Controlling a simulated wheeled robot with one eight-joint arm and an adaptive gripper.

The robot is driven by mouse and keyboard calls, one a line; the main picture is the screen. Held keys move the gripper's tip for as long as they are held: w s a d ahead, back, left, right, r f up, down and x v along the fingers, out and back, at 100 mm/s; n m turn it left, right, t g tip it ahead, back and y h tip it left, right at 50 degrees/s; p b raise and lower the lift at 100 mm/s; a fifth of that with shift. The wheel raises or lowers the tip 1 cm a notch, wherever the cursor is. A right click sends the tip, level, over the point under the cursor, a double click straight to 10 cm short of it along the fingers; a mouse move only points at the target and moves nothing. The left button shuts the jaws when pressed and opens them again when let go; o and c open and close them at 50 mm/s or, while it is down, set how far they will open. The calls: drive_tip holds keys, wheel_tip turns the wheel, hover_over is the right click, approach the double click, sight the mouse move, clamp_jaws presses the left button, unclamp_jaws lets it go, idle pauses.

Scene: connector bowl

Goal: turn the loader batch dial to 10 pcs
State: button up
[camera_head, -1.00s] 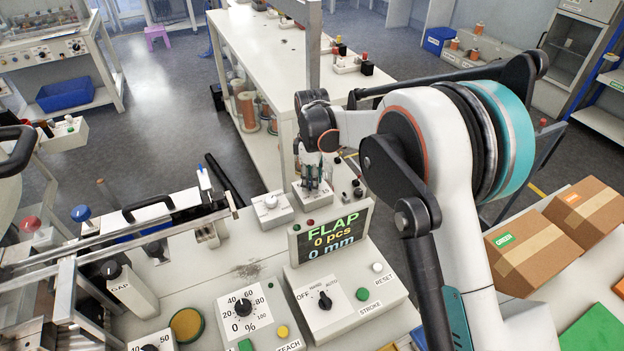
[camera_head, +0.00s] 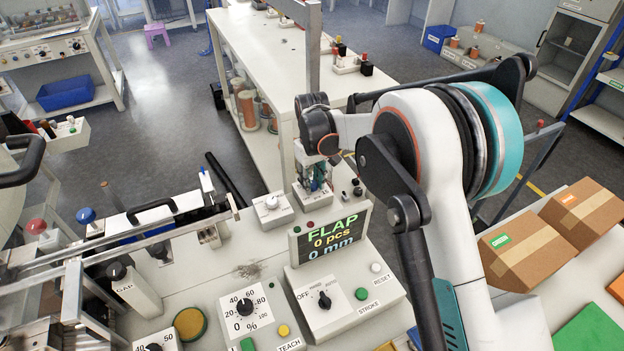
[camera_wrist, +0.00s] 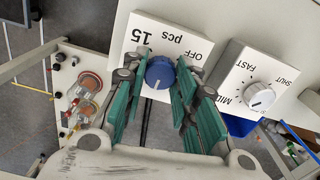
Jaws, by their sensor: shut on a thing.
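The loader batch dial is a blue knob (camera_wrist: 160,72) on a white box (camera_head: 309,206) with the markings OFF, pcs and 15, which look upside down in the wrist view. My gripper (camera_wrist: 163,88) has its green fingers on both sides of the knob, shut on it. In the head view my gripper (camera_head: 316,180) is above this box at the back of the bench, and the knob is hidden behind the fingers. The knob's exact setting cannot be read, and no 10 mark shows clearly.
A white knob (camera_wrist: 260,96) on a box marked FAST, MID and SHUT stands close beside the dial. A display (camera_head: 331,238) reads FLAP, 0 pcs, 0 mm in front of it. Cardboard boxes (camera_head: 522,250) lie at the right.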

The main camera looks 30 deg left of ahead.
drive_tip(key=m, duration=0.4)
drive_tip(key=shift+m, duration=0.3)
drive_tip(key=shift+m+p, duration=0.4)
drive_tip(key=shift+m, duration=1.5)
drive_tip(key=o, duration=1.1)
wheel_tip(320, 180, up, 12)
